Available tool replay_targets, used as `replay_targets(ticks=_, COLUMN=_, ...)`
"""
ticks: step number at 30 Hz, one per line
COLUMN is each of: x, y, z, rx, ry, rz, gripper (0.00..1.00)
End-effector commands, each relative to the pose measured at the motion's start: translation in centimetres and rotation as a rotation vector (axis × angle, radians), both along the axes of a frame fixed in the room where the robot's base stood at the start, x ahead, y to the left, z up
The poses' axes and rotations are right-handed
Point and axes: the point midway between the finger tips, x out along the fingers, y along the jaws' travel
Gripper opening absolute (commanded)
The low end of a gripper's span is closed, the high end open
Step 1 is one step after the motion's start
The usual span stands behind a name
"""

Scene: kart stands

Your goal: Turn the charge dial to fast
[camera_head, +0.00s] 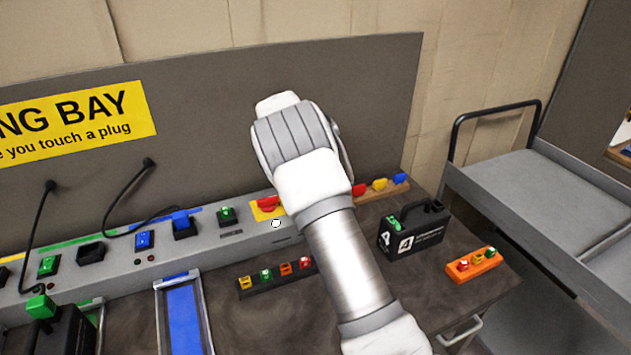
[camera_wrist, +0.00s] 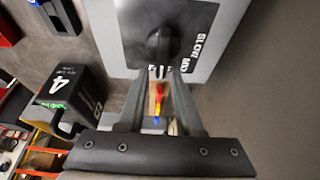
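The charge dial (camera_wrist: 160,46) is a black knob on a dark plate (camera_wrist: 190,18) in the wrist view. White lettering beside it reads SLOW and what looks like MID; no word for fast is legible. My gripper (camera_wrist: 161,74) is open, with its two fingertips just short of the knob and a gap between them. I cannot tell whether they touch it. In the head view my gripper (camera_head: 297,145) is seen from behind, over the right part of the grey charging console (camera_head: 205,250). The dial and fingertips are hidden there.
A black battery (camera_head: 412,230) marked 4 and an orange block (camera_head: 474,265) with small plugs stand right of my arm. A dark strip (camera_head: 275,278) with coloured pieces lies left. A grey panel (camera_head: 370,90) rises behind; a grey cart (camera_head: 540,190) stands right.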

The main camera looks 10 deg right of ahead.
Motion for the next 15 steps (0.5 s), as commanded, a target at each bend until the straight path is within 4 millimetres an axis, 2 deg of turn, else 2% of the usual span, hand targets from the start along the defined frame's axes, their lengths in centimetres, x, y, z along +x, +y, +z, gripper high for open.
replay_targets(ticks=10, x=0.0, y=0.0, z=0.1, rx=0.0, ry=-0.001, rz=0.001, gripper=0.46)
replay_targets(ticks=15, x=0.0, y=0.6, z=1.5, rx=0.001, ry=-0.003, rz=0.002, gripper=0.46)
